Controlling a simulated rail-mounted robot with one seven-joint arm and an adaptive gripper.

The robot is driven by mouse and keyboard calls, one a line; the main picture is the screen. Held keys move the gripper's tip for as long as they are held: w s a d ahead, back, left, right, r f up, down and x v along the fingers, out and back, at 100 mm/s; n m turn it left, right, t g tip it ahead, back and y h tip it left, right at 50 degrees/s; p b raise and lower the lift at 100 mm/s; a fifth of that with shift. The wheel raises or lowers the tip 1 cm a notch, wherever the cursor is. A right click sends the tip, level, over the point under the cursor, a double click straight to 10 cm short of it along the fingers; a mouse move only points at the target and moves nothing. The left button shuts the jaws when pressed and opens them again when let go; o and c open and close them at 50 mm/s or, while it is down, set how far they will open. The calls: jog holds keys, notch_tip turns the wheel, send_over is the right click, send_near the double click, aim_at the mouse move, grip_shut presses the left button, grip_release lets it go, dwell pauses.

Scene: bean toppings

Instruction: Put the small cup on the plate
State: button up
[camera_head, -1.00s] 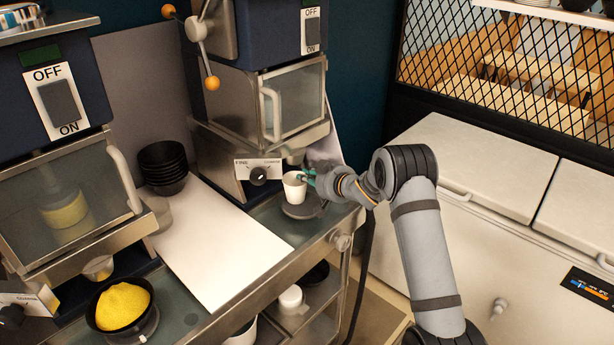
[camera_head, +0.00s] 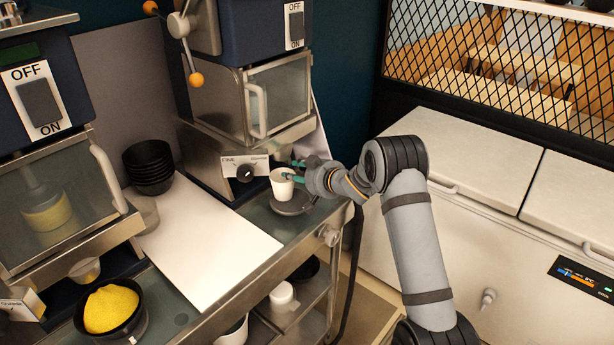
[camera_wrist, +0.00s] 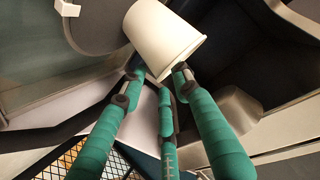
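The small cup (camera_head: 282,184) is white and upright at the dark round plate (camera_head: 294,207), below the right machine. Its base overlaps the plate's left part in the head view; whether it rests fully on it I cannot tell. In the wrist view the cup (camera_wrist: 160,38) appears tilted by the camera angle, with the plate (camera_wrist: 95,25) behind its base. My gripper (camera_head: 296,171) is at the cup's right side with its green fingers spread. In the wrist view my gripper (camera_wrist: 158,82) has its fingertips near the cup's rim, and the cup lies beyond them, not clearly clasped.
A white board (camera_head: 205,245) lies on the counter left of the plate. A stack of black bowls (camera_head: 149,167) stands behind it. A black bowl of yellow grain (camera_head: 111,310) is at the lower left.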

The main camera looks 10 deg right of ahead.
jog(key=b+v, duration=0.2)
jog(key=v, duration=0.9)
